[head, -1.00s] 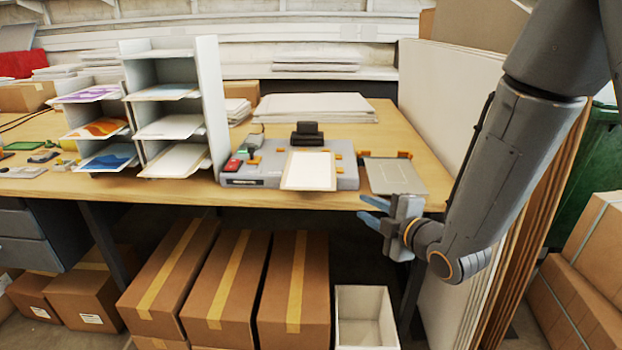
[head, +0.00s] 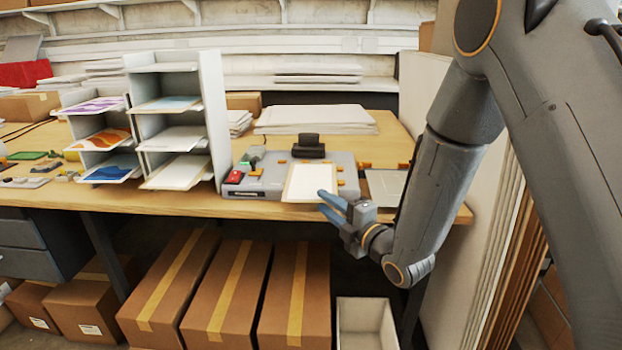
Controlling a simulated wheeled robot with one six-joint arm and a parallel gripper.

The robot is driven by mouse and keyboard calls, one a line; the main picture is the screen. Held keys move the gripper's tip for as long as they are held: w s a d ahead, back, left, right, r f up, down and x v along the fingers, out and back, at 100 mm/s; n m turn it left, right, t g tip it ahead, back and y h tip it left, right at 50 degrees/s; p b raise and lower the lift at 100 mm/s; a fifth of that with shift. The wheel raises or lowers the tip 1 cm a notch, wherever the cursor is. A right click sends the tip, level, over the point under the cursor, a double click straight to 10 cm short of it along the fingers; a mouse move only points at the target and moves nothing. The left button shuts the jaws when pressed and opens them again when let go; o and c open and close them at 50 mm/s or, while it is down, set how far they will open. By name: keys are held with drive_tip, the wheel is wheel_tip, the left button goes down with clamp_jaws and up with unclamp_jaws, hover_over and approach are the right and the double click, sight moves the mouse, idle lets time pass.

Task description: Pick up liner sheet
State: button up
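A pale sheet with a tan border (head: 309,182), which looks like the liner sheet, lies on top of the grey laminator (head: 262,184). Its front edge reaches the laminator's front side. My gripper (head: 320,202) has blue fingers and is at the sheet's front right corner. The fingers are apart, with a gap between them, and point left. They overlap the corner in the picture; I cannot tell whether they touch the sheet. The gripper looks empty.
A grey plate (head: 385,186) lies right of the laminator, partly behind my arm. A white shelf rack (head: 212,120) with printed and blank sheets stands left. A white stack (head: 315,120) lies behind. Cardboard boxes (head: 222,300) and an open white bin (head: 366,325) stand below the table.

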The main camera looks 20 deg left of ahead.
drive_tip(key=shift+w+a, duration=0.15)
clamp_jaws()
wheel_tip(320, 180, up, 15)
drive_tip(key=p, duration=0.1)
idle(1.9)
